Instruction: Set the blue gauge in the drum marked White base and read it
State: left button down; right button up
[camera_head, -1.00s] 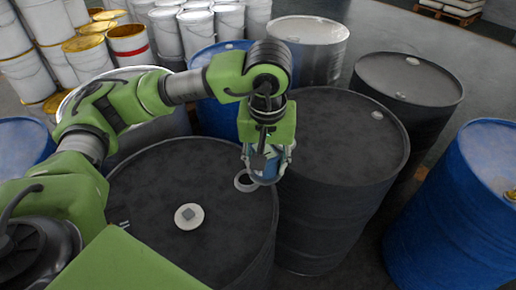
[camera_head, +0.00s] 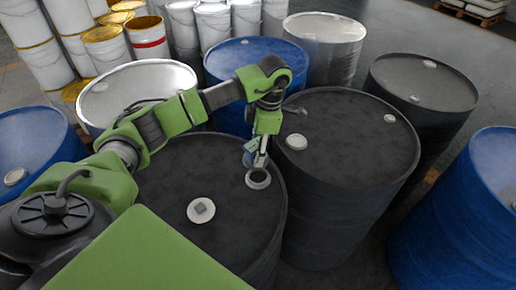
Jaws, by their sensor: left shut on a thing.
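My left gripper (camera_head: 258,157) is shut on a small blue thing (camera_head: 249,146), probably the blue gauge. The fingers hide much of it. The gripper is above the right part of the near black drum's lid (camera_head: 165,180), just over a pale ring with a dark opening (camera_head: 258,179). I cannot tell whether the held thing's lower end touches or enters the opening. A round pale cap with a grey square (camera_head: 201,210) is on the same lid. No White base marking is readable. My right gripper is not in view.
Another black drum (camera_head: 345,205) stands close on the right, with a closed pale cap (camera_head: 296,142). Blue drums (camera_head: 465,215) stand at the right, left and back. A silver-topped drum (camera_head: 138,85) is behind my left arm. White pails (camera_head: 150,40) are stacked at the back left.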

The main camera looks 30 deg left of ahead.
pick_arm(q)
jog(key=shift+f+b, duration=1.55)
jog(key=shift+f, duration=1.05)
jog(key=shift+r, duration=0.1)
jog(key=shift+w+d+r+n, duration=0.1)
jog(key=shift+d+r+n, duration=0.05)
jog(key=shift+n, duration=0.35)
jog(key=shift+w+d+n+g+h+p, duration=0.15)
jog(key=shift+n+g+h, duration=0.1)
jog(key=shift+n, duration=0.15)
jog(key=shift+d+n+g+h+p, duration=0.15)
jog(key=shift+n+g, duration=0.1)
jog(key=shift+n, duration=0.15)
jog(key=shift+a, duration=0.15)
jog(key=shift+w+a+f+b, duration=0.15)
jog(key=shift+w+f+b, duration=0.05)
jog(key=shift+f+b, duration=0.5)
jog(key=shift+f, duration=0.2)
jog(key=shift+f+b, duration=0.35)
jog(key=shift+b, duration=0.15)
